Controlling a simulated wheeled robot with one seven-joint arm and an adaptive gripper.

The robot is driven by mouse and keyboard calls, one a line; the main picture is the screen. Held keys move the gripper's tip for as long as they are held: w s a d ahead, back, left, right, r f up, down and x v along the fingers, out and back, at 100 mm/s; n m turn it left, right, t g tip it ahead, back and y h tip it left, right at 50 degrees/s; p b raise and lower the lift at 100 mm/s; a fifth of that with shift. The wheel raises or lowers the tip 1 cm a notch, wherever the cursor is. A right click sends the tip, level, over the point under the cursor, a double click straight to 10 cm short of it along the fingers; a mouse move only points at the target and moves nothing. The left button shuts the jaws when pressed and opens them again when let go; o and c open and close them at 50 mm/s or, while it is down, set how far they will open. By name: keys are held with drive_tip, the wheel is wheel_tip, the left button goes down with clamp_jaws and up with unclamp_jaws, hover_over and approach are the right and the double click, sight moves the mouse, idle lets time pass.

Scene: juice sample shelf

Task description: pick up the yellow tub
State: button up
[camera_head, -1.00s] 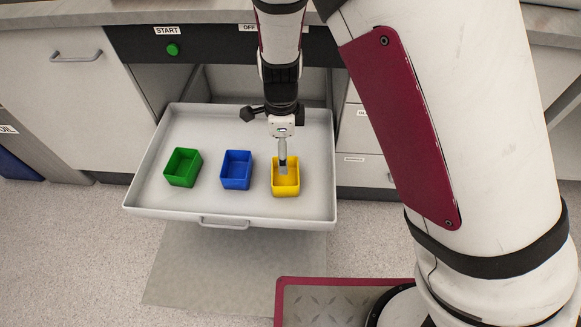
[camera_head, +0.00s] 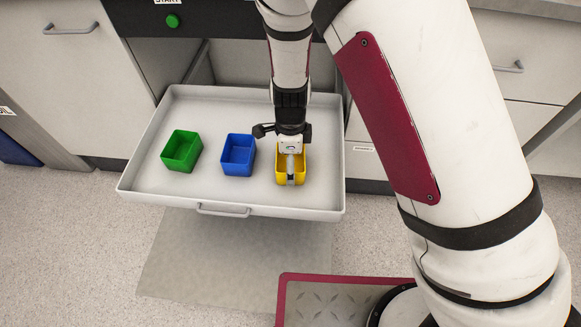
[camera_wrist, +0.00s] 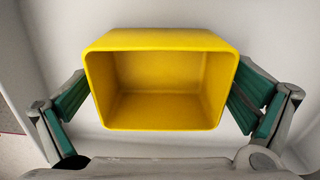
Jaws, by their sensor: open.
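The yellow tub (camera_head: 282,181) is an empty, open-topped square tub standing upright at the right of the white drawer tray. My gripper (camera_head: 291,170) is over it in the head view and hides part of it. In the wrist view the yellow tub (camera_wrist: 160,118) fills the middle, and my gripper (camera_wrist: 160,105) is open with one green-padded finger on each side of it. The fingers look close to its left and right walls; I cannot tell whether they touch.
A blue tub (camera_head: 238,160) stands left of the yellow one, and a green tub (camera_head: 181,155) stands farther left. All are in the pulled-out white tray (camera_head: 150,180), which has a raised rim and a front handle (camera_head: 223,211). A green START button (camera_head: 172,21) is on the dark panel behind.

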drive_tip(key=shift+f, duration=0.2)
drive_tip(key=c, duration=1.1)
